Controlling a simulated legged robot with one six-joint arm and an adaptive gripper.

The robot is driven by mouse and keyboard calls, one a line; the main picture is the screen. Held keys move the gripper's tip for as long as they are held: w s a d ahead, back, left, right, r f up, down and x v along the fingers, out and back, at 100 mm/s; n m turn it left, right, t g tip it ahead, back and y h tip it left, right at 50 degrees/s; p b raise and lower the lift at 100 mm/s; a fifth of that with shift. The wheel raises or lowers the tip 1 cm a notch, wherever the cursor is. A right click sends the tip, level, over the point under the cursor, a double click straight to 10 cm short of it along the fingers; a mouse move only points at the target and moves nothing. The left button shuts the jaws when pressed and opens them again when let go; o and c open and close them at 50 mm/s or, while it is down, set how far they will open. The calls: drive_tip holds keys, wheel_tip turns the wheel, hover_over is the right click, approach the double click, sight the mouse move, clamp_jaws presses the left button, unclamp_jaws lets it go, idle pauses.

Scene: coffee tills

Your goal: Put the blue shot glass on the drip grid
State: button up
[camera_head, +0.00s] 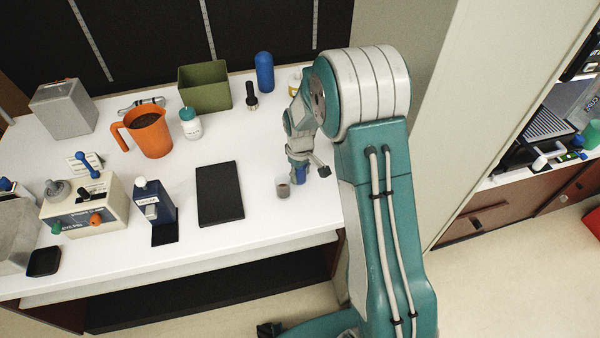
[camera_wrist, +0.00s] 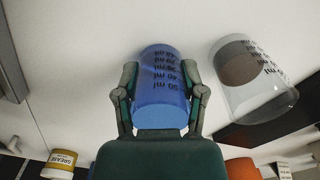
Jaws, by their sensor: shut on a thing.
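The blue shot glass (camera_head: 301,177) is at the right part of the white table. In the wrist view the blue shot glass (camera_wrist: 160,90) has dark ml markings and sits between my two fingers. My gripper (camera_wrist: 160,76) is shut on its sides; my gripper (camera_head: 300,166) also shows in the head view, partly covering the glass. I cannot tell whether the glass touches the table. A grey slatted surface (camera_head: 548,122) that looks like the drip grid lies on a separate counter at the far right.
A clear glass with brown contents (camera_head: 283,188) stands close beside the blue one. A black mat (camera_head: 219,194), an orange jug (camera_head: 150,134), a white-and-teal jar (camera_head: 190,124) and a green bin (camera_head: 205,87) are on the table (camera_head: 262,135). A pale wall (camera_head: 470,110) separates the table from the counter.

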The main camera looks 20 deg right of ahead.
drive_tip(key=o, duration=1.2)
drive_tip(key=shift+f, duration=0.1)
drive_tip(key=shift+c, duration=0.2)
